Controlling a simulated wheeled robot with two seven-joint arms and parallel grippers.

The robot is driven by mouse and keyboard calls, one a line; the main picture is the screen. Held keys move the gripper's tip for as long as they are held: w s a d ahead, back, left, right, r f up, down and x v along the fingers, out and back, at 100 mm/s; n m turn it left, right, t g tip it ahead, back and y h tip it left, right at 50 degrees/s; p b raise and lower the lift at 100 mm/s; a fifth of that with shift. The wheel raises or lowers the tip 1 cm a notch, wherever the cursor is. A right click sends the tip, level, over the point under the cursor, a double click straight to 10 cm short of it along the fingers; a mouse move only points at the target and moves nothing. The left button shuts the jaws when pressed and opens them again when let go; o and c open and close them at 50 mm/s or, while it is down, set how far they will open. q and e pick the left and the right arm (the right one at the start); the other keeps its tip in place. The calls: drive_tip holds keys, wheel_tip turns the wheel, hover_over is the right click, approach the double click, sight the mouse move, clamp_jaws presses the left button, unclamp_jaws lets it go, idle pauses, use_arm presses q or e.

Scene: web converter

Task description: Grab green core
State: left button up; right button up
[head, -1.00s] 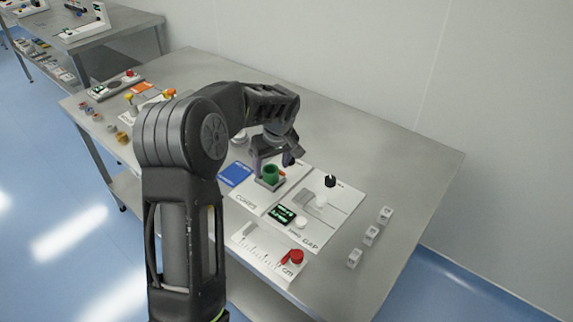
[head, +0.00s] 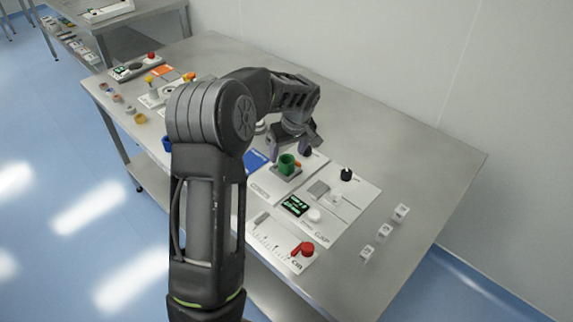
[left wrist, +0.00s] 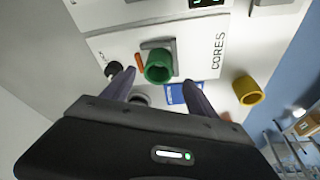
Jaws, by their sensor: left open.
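The green core (head: 287,163) is a short upright hollow tube on a grey block on the white CORES panel (head: 262,188). It also shows in the left wrist view (left wrist: 158,66), beyond and between the fingertips. My left gripper (head: 297,141) is open and empty, just above and behind the core in the head view. In the left wrist view its two dark fingers (left wrist: 159,80) point toward the core, one on each side. I cannot tell the exact gap. My right gripper is in neither view.
A yellow core (left wrist: 247,90) stands to the right in the left wrist view. The GAP panel with a black knob (head: 347,174), a red knob (head: 303,249) and white blocks (head: 384,230) are to the right.

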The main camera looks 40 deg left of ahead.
sight(286, 160)
use_arm(q)
drive_tip(key=shift+f, duration=0.2)
drive_tip(key=p+x, duration=0.1)
drive_tip(key=x, duration=0.1)
drive_tip(key=p+x, duration=0.1)
drive_tip(key=x, duration=0.1)
drive_tip(key=shift+w+a+f, duration=0.2)
drive_tip(key=shift+w+f, duration=0.05)
drive_tip(key=shift+f, duration=0.1)
drive_tip(key=c, duration=1.4)
drive_tip(key=shift+c, duration=0.2)
wheel_tip(286, 160, up, 10)
drive_tip(key=b, duration=0.2)
idle(0.5)
